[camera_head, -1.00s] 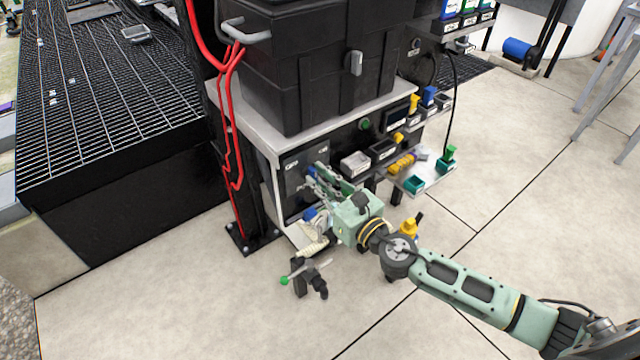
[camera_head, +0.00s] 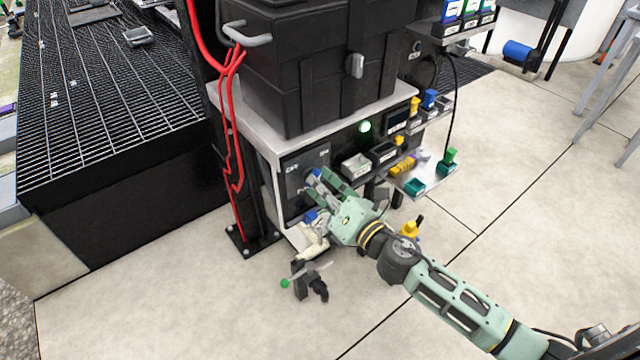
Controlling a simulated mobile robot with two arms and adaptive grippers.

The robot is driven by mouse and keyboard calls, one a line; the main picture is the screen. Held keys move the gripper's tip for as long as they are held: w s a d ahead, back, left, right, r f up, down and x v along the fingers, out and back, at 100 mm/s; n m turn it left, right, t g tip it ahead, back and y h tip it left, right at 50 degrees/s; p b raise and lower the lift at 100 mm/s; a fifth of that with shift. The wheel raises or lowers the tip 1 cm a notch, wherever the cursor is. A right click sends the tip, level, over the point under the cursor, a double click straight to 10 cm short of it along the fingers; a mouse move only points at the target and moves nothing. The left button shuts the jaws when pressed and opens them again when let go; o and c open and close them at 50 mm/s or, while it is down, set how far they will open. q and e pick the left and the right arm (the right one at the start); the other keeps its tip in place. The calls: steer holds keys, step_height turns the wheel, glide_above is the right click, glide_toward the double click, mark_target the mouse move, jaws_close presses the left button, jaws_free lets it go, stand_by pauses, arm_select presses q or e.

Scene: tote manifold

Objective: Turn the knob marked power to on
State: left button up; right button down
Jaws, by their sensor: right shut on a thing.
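The power knob (camera_head: 313,175) is blue and sits on a dark panel (camera_head: 293,166) at the front of the bench unit. The panel has small white lettering, partly hidden by my gripper and too small to read fully. My right gripper (camera_head: 322,182) reaches in from the lower right, its green fingers shut on the knob. A round green light (camera_head: 365,127) on the bench front, right of the panel, is glowing. My left gripper is not in view.
A large black tote (camera_head: 310,80) stands on the bench above the panel. Red hoses (camera_head: 230,120) run down a black post on the left. Small bins (camera_head: 355,165) and a shelf with coloured parts (camera_head: 425,178) are to the right. A valve with a green-tipped lever (camera_head: 305,275) stands below.

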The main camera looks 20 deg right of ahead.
steer(key=shift+m, duration=0.3)
stand_by(0.4)
steer(key=c, duration=1.8)
jaws_free()
steer(key=v, duration=1.2)
